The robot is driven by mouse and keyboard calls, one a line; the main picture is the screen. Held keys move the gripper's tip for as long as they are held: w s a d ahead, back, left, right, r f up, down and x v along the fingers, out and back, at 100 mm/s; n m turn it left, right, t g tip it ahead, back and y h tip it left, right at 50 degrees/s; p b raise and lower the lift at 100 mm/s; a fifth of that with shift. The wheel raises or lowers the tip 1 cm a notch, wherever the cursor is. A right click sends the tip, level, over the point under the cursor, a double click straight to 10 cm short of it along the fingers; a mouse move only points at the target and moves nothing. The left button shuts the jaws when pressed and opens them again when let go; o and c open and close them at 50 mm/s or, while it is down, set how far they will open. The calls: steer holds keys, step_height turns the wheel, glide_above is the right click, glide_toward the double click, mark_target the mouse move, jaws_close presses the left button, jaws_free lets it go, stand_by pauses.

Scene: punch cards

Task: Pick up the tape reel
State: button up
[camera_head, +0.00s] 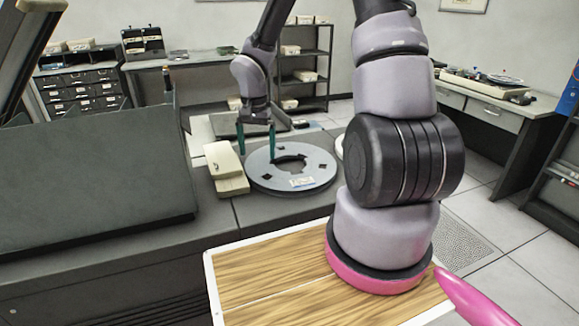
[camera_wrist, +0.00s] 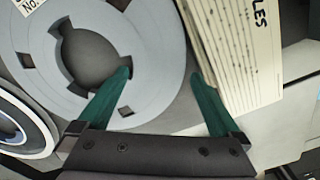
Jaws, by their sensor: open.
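The tape reel (camera_head: 313,168) is a flat grey disc with a large dark centre opening, small dark cut-outs and a white label. It lies flat on the dark desk in the head view. In the wrist view the tape reel (camera_wrist: 150,55) fills the upper left. My gripper (camera_head: 256,152) has two green fingers spread apart and empty, pointing down at the reel's left far edge. In the wrist view my gripper (camera_wrist: 160,75) has its left fingertip over the reel near the centre opening and its right fingertip beyond the rim, beside a card stack. I cannot tell whether the fingers touch the reel.
A cream card stack (camera_head: 225,167) lies close on the reel's left, and shows lettered in the wrist view (camera_wrist: 240,50). Another round reel (camera_wrist: 22,130) is partly visible at the lower left there. A dark sloped panel (camera_head: 95,170) rises at the left of the desk.

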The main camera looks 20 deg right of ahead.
steer(key=shift+f, duration=1.35)
jaws_close()
steer(key=shift+r, duration=0.2)
step_height(320, 180, up, 15)
steer(key=shift+s+f, duration=0.1)
steer(key=shift+f, duration=0.05)
